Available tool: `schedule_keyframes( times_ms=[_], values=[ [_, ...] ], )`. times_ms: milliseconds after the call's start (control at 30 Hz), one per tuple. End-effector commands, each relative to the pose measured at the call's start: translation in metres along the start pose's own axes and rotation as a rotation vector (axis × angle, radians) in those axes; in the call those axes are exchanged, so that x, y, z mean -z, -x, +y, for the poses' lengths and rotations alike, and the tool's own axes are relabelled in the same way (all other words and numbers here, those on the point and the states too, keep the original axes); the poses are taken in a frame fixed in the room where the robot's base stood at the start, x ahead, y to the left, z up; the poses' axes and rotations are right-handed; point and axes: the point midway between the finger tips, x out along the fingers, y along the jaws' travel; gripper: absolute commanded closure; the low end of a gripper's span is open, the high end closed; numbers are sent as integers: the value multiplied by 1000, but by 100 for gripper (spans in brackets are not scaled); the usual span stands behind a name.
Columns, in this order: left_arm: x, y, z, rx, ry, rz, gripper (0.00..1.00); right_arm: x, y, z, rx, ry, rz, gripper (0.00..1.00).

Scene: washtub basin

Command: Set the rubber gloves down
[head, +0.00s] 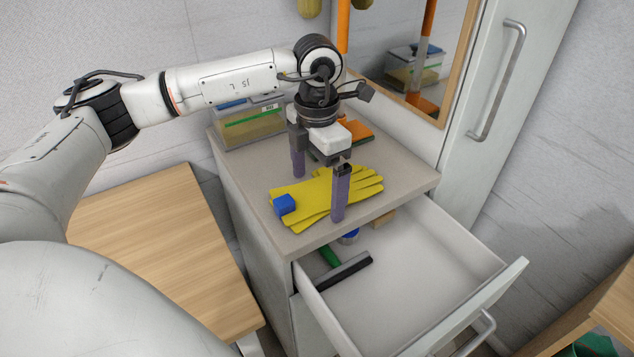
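The yellow rubber gloves (312,197) lie flat on the grey cabinet top (262,220), near its front edge. My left gripper (318,196) points down over them with its two purple fingers spread wide apart. One finger is on the far side of the gloves and the other in front of their near part, hiding some of the yellow. I cannot tell whether the fingertips touch the gloves or the top. My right gripper is not in view.
A clear container with a green band (248,127) and an orange item (357,131) stand at the back of the cabinet top. The drawer (405,285) below is open, holding a dark bar (344,271) and a green-handled item. A mirror and wall are behind.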

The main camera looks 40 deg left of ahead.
Motion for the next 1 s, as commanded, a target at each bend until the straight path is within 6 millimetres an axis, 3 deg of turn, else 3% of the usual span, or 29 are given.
schedule_keyframes(
  times_ms=[267, 700, 1000],
  values=[
    [-1, 16, 0, 0, 0, -2, 0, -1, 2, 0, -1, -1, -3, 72],
    [-1, 105, 0, 0, -1, -4, 0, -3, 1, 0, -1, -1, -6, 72],
    [0, 124, 0, 0, -1, 0, 0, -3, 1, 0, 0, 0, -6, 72]
  ],
)
